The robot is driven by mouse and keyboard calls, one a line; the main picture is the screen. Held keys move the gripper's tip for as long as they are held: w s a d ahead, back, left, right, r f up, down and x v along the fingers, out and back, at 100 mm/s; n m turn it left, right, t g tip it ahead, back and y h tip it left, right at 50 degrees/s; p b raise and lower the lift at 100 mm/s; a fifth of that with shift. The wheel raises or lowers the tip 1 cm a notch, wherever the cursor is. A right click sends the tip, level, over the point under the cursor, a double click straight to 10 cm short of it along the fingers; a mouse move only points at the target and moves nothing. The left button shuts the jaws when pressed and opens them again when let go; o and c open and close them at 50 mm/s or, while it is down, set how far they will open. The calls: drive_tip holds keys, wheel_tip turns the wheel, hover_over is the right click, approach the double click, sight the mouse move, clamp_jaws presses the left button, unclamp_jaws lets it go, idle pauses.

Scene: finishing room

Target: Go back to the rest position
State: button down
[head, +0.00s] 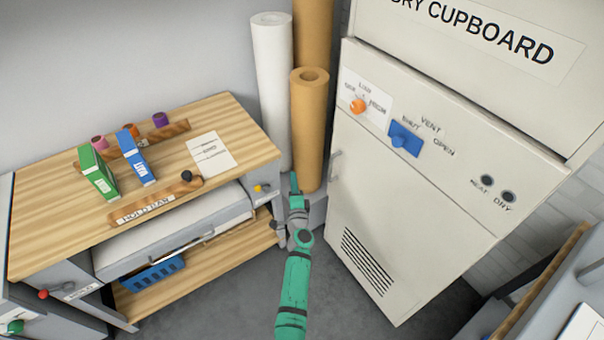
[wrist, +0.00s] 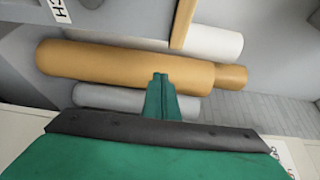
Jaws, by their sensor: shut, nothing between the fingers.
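My gripper (head: 294,182) is at the end of my green arm in the middle of the head view, in front of the standing rolls and left of the dry cupboard (head: 388,200). In the wrist view my gripper (wrist: 160,77) has its green fingers together, with nothing between them. Behind the fingertips is a tan roll (wrist: 105,62), which also shows in the head view (head: 309,130). I cannot tell how far the fingertips are from it.
A wooden bench (head: 60,190) at left holds a green box (head: 98,172), a blue box (head: 137,158) and a paper card (head: 212,154). A white roll (head: 271,80) stands behind. The cupboard has an orange knob (head: 358,106) and a blue switch (head: 404,139). Grey floor (head: 235,305) lies clear.

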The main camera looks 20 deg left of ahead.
drive_tip(key=shift+s, duration=0.1)
drive_tip(key=s+d+f+n+h, duration=0.3)
drive_tip(key=s+d+f, duration=0.2)
drive_tip(key=s+d, duration=0.85)
drive_tip(key=s+d+f+n+h, duration=0.3)
drive_tip(key=s+d+f, duration=0.1)
drive_tip(key=s+d, duration=0.95)
drive_tip(key=s+d+r+n+h, duration=0.1)
drive_tip(key=s+d+r+n, duration=0.2)
drive_tip(key=s, duration=0.5)
drive_tip(key=s+d+r+h, duration=0.1)
drive_tip(key=s+d+r, duration=0.25)
drive_tip(key=s, duration=0.45)
drive_tip(key=s+a+r+n+h, duration=0.1)
drive_tip(key=s+r+n, duration=0.2)
drive_tip(key=s+r, duration=0.6)
wheel_tip(320, 180, up, 4)
drive_tip(key=shift+s+a+r, duration=0.15)
drive_tip(key=shift+s+r, duration=0.1)
drive_tip(key=shift+s, duration=0.05)
